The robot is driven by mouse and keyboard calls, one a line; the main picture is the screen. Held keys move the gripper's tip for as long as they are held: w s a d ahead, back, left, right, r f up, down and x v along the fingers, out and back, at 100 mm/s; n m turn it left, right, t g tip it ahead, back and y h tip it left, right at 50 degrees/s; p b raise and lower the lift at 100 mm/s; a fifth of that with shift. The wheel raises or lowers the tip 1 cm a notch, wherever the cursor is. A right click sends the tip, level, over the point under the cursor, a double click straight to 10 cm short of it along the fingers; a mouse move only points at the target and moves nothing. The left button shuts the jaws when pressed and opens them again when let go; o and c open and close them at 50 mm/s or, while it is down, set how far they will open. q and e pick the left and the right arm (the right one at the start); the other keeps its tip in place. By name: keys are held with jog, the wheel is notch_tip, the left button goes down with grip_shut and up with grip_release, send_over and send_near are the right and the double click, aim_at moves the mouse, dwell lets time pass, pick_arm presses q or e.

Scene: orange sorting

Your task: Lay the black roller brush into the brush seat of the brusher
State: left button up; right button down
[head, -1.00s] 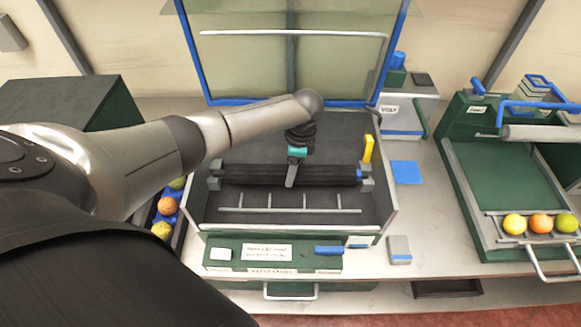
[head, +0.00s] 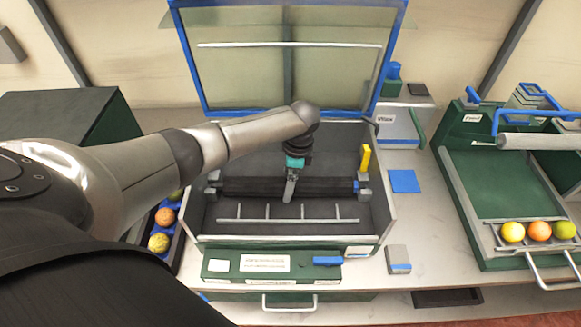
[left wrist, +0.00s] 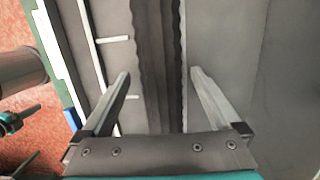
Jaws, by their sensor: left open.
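The black roller brush (head: 325,188) lies level across the open brusher (head: 385,225), between grey end brackets (head: 213,181) that are its seat. It appears to rest in the seat, though its ends are too small to be sure. My left gripper (head: 289,196) is over the middle of the brush, pointing down. In the left wrist view the brush (left wrist: 158,50) runs between the two spread fingers of the left gripper (left wrist: 160,74), with a gap on each side.
The brusher's clear lid (head: 290,75) with a blue frame stands open behind. A yellow block (head: 365,158) is on the right wall. A grey rail (head: 288,220) runs in front of the brush. A tray with fruit (head: 540,231) stands at right; more fruit (head: 158,243) lies at left.

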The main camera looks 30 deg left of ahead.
pick_arm(q)
notch_tip(320, 180, up, 15)
jog(key=w+d+p, duration=0.1)
jog(key=d, duration=0.1)
jog(key=shift+w, duration=0.15)
